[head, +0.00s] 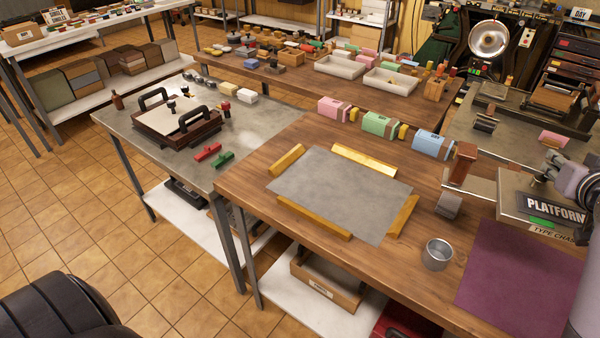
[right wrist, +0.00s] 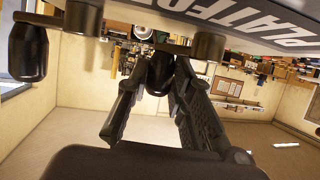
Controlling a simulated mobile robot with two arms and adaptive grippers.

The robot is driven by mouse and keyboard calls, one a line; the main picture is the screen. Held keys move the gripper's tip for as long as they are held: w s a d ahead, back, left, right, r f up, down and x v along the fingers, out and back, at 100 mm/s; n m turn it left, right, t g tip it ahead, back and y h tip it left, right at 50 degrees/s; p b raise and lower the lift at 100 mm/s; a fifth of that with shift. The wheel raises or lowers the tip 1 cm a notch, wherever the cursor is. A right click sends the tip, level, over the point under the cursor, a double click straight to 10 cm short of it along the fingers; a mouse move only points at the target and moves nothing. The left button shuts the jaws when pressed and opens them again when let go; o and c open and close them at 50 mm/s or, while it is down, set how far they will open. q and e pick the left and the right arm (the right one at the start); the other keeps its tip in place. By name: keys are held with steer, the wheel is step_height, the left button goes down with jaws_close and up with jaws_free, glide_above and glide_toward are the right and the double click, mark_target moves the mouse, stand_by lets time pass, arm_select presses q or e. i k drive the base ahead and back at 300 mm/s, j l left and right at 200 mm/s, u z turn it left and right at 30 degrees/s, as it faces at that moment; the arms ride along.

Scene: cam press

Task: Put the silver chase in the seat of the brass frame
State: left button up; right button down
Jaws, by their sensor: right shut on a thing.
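The brass frame (head: 364,160) is a set of separate gold bars around a flat grey seat (head: 335,195) on the wooden table. The seat is bare. A pale silvery flat piece lettered PLATFORM (head: 512,180), which looks like the silver chase, is at the right, beyond the purple mat. My right gripper (head: 553,170) is at its right side, partly cut off by the picture edge. In the right wrist view the lettered piece (right wrist: 225,20) crosses the top, and the gripper (right wrist: 158,88) is shut on a dark rounded knob (right wrist: 160,72) below it. My left gripper is not in view.
A metal cup (head: 437,254) stands between the frame and the purple mat (head: 520,275). A wooden block (head: 463,163) and a grey block (head: 449,205) are left of the lettered piece. Pink, green and blue blocks (head: 380,125) line the back. A tray with black handles (head: 178,122) is left.

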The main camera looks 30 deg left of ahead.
mark_target(336, 189)
steer(key=j+u, duration=0.1)
steer(key=j, duration=0.35)
steer(key=i+j+u, duration=0.1)
steer(key=j, duration=0.3)
steer(key=i+j+u, duration=0.15)
steer(key=j, duration=0.3)
steer(key=k, duration=0.05)
